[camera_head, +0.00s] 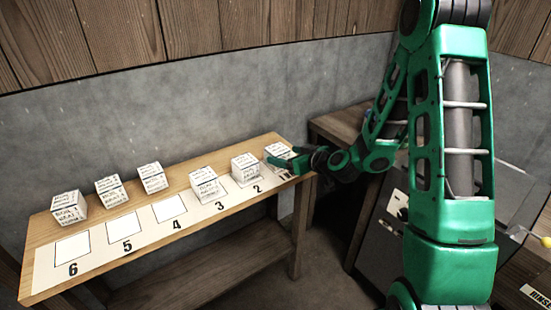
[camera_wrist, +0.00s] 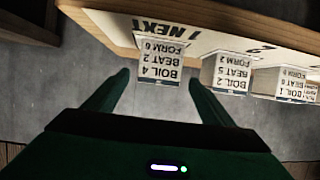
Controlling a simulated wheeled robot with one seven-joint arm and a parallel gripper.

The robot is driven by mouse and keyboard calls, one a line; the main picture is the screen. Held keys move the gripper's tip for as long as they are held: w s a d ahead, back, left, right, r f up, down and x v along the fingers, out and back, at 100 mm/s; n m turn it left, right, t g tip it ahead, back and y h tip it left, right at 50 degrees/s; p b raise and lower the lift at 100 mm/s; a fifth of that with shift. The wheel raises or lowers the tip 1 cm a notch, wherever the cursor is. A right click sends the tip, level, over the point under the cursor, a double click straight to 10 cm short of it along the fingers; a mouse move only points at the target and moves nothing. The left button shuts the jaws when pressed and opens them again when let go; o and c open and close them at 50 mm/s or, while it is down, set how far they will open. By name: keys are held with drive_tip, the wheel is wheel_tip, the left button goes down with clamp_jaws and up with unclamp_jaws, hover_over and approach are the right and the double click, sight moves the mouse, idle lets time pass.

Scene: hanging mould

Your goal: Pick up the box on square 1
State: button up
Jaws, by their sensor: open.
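The box on square 1 (camera_head: 278,149) is a small white block with dark lettering at the right end of the wooden table. In the wrist view, which shows the scene upside down, this box (camera_wrist: 160,64) reads BOIL 4, BEAT 2, FORM 6 and sits beside the "1 NEXT" marking. My gripper (camera_head: 289,158) is at the table's right end, close to this box and partly covering it. In the wrist view my gripper (camera_wrist: 158,78) has its fingers apart, with the box between the fingertips and a gap visible on each side. Whether a finger touches it I cannot tell.
Similar boxes stand on square 2 (camera_head: 245,167) and square 3 (camera_head: 204,186). Three more boxes (camera_head: 111,191) stand along the back of the table (camera_head: 190,178). Squares 4, 5 and 6 are empty. A grey wall (camera_head: 200,105) rises behind; a second bench (camera_head: 345,122) stands to the right.

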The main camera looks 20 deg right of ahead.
sight(279, 150)
drive_tip(key=shift+w+r+x, duration=0.1)
drive_tip(key=shift+r+x, duration=0.05)
drive_tip(key=shift+x, duration=0.8)
drive_tip(key=shift+w+r+x, duration=0.1)
drive_tip(key=shift+r+x, duration=0.1)
drive_tip(key=shift+x, duration=0.75)
drive_tip(key=shift+r+x, duration=0.15)
drive_tip(key=shift+x, duration=0.8)
drive_tip(key=c, duration=1.3)
drive_tip(key=shift+o, duration=0.2)
drive_tip(key=shift+r, duration=0.2)
